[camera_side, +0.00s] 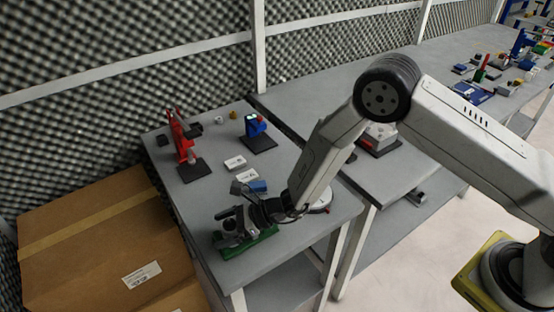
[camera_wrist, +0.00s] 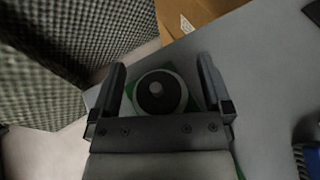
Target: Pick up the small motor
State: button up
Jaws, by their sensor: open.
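My gripper (camera_wrist: 160,70) is open, with one finger on each side of the motor and visible space between fingers and motor. In the side view my gripper (camera_side: 232,222) is low over the green base (camera_side: 250,246) near the table's front left corner. The motor is mostly hidden there behind my gripper. I cannot tell how far down the fingers reach beside it.
A red press-like stand (camera_side: 183,137) and a blue device (camera_side: 256,127) stand farther back on the grey table (camera_side: 211,198). Small white boxes (camera_side: 235,163) and a blue block (camera_side: 257,186) lie near my gripper. A cardboard box (camera_side: 95,240) stands left of the table.

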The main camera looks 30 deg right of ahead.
dwell(0.5)
grip_shut()
